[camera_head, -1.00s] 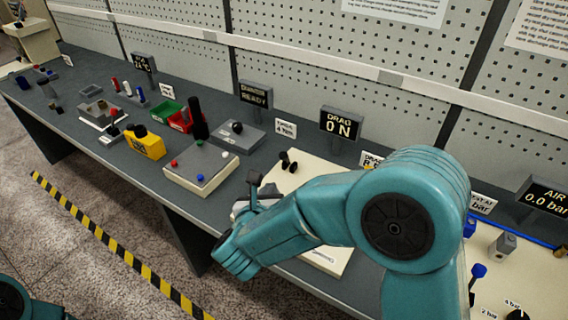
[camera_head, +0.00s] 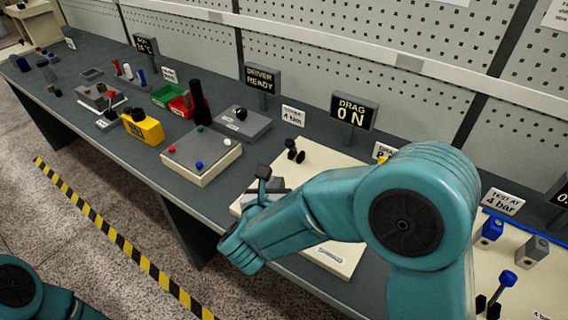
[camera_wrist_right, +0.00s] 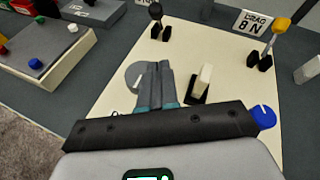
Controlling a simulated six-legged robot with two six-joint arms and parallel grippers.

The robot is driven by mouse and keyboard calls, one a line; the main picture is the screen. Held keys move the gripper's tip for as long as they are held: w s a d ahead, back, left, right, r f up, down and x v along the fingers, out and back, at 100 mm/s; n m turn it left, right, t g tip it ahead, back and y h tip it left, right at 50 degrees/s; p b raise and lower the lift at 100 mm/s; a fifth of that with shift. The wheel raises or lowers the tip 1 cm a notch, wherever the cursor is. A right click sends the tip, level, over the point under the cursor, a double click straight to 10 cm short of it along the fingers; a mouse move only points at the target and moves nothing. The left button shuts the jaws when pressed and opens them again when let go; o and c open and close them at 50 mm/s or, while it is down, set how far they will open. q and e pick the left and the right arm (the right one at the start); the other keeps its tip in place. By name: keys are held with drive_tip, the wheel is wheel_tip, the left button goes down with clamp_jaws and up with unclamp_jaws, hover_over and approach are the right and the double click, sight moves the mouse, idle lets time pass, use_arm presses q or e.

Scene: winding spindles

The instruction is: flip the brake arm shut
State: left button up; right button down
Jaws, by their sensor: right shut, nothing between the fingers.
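On the cream panel (camera_head: 345,262), a lever with a black knob (camera_head: 293,153) stands in dark brackets; it also shows in the wrist view (camera_wrist_right: 155,14). A lever with an orange-yellow knob (camera_wrist_right: 281,26) stands right of it. A short pale arm (camera_wrist_right: 204,78) in a black base tilts up close to the right of my fingers. No label shows which is the brake arm. My right gripper (camera_wrist_right: 157,68) is shut and empty, above the panel beside a grey disc (camera_wrist_right: 135,75). In the head view my arm hides much of it. My left gripper is out of view.
A blue knob (camera_wrist_right: 262,117) sits at the panel's right edge. Left of the panel is a box with coloured buttons (camera_head: 200,157), then a yellow block (camera_head: 143,127). Blue-topped fittings (camera_head: 490,230) are at the right.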

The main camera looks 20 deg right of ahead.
drive_tip(key=p, duration=0.2)
approach(291, 148)
drive_tip(key=f, duration=0.2)
drive_tip(key=d+f, duration=0.1)
drive_tip(key=shift+w+f, duration=0.15)
drive_tip(key=shift+w, duration=0.1)
drive_tip(key=w, duration=0.1)
drive_tip(key=w+d+p, duration=0.1)
drive_tip(key=w+p, duration=0.1)
drive_tip(key=shift+w+d+r, duration=0.15)
drive_tip(key=shift+d+r, duration=0.15)
drive_tip(key=shift+r, duration=0.1)
drive_tip(key=shift+w+r, duration=0.15)
drive_tip(key=shift+w, duration=0.25)
drive_tip(key=shift+d, duration=0.15)
